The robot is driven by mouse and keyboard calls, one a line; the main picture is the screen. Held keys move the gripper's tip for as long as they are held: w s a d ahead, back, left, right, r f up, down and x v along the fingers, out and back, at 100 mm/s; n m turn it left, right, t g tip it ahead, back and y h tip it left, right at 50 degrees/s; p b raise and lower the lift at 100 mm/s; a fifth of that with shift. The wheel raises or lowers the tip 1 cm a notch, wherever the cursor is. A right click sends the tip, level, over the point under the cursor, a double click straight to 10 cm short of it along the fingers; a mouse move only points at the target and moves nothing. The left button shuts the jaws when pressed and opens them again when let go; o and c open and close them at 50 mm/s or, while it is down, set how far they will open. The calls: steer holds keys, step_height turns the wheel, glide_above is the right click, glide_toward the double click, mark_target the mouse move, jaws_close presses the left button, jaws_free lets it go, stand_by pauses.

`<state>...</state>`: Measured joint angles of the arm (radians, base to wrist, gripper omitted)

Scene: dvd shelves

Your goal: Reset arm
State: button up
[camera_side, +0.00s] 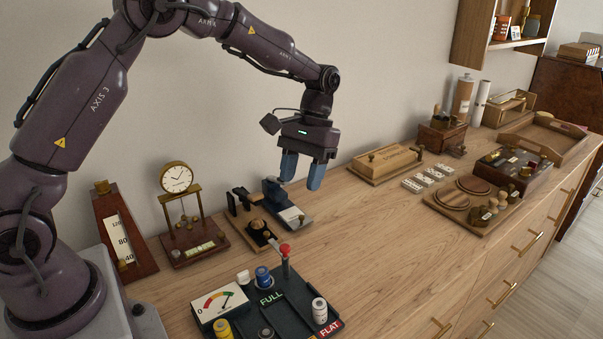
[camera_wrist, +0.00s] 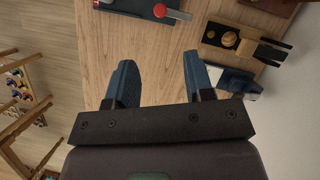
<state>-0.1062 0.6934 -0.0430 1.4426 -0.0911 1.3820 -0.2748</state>
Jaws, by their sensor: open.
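My gripper (camera_side: 302,172) hangs above the wooden cabinet top (camera_side: 350,225) in the side view, its two blue fingers pointing down and apart. It is open, with nothing between the fingers. In the wrist view the fingers (camera_wrist: 157,85) spread over bare wood. In the side view a blue-and-grey device (camera_side: 285,205) stands below and a little left of the fingers, apart from them. It also shows in the wrist view (camera_wrist: 238,82), to the right of the fingers.
A dark tray with a gauge, batteries and a red-knobbed lever (camera_side: 286,250) lies in front. A clock (camera_side: 178,180) and metronome (camera_side: 122,240) stand left. A wooden box (camera_side: 385,160), a board with round discs (camera_side: 470,200) and a dark box (camera_side: 515,170) stand right. The middle front is clear.

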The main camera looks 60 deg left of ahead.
steer(key=s+r+m+t, duration=0.2)
steer(key=s+r+t, duration=0.2)
steer(key=s+r, duration=0.3)
steer(key=s+d+r+m+t+y, duration=0.1)
steer(key=s+r+t, duration=0.4)
steer(key=s, duration=1)
step_height(320, 180, up, 2)
steer(key=shift+s+d+r+m+t+y, duration=0.15)
steer(key=shift+m+t+y, duration=0.15)
steer(key=shift+m, duration=0.4)
